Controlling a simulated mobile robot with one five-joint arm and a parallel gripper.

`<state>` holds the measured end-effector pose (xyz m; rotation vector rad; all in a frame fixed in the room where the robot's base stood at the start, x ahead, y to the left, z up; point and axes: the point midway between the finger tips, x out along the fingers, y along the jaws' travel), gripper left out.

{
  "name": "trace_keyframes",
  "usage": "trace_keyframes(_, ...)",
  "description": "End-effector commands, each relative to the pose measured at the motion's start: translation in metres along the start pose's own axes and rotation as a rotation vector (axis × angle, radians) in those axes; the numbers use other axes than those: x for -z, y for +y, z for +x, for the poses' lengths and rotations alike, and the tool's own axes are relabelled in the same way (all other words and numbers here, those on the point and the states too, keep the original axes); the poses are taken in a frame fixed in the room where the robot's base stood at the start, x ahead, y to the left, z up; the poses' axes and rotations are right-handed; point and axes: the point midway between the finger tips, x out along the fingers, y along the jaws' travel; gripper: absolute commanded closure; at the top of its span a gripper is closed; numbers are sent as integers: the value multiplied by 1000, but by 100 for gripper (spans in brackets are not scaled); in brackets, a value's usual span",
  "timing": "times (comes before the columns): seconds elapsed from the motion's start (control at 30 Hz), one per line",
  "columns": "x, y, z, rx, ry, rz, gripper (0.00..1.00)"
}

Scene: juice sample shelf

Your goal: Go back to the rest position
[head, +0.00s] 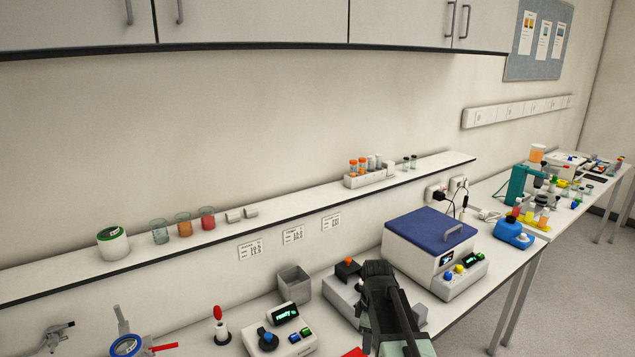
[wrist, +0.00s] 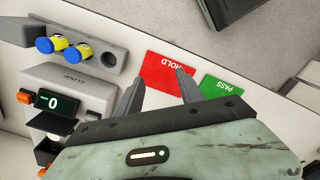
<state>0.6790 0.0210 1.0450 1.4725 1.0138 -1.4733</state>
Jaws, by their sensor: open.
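My gripper (wrist: 158,92) is open and empty in the wrist view, with its two fingers apart above the bench. A red HOLD card (wrist: 160,72) lies beyond and between the fingertips, and a green PASS card (wrist: 217,92) lies to the right of it. In the head view my arm reaches over the bench at the lower right, and its fingertips cannot be made out there. A corner of the red card (head: 355,353) shows at the bottom edge.
A grey rack (wrist: 90,47) with two yellow-and-blue capped vials stands beside a device with a display (wrist: 50,104). The blue-lidded machine (head: 432,236) stands right of my arm. A shelf (head: 280,213) with cups and a tube rack runs along the wall. A grey bin (head: 294,285) stands below it.

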Motion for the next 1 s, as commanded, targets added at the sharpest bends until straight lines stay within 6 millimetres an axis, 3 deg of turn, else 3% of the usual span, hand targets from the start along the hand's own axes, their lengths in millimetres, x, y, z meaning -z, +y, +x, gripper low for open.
trace_keyframes(0.03,-11,-16,29,0,0,69,55)
trace_keyframes(0.1,-24,-36,51,0,0,216,55)
trace_keyframes(0.2,-40,-63,68,0,0,476,55)
trace_keyframes(0.37,-52,-91,64,0,0,866,55)
trace_keyframes(0.5,-54,-93,63,0,0,1106,55)
trace_keyframes(0.63,-57,-91,63,0,0,1201,55)
trace_keyframes(1.0,-56,-91,63,0,0,1205,55)
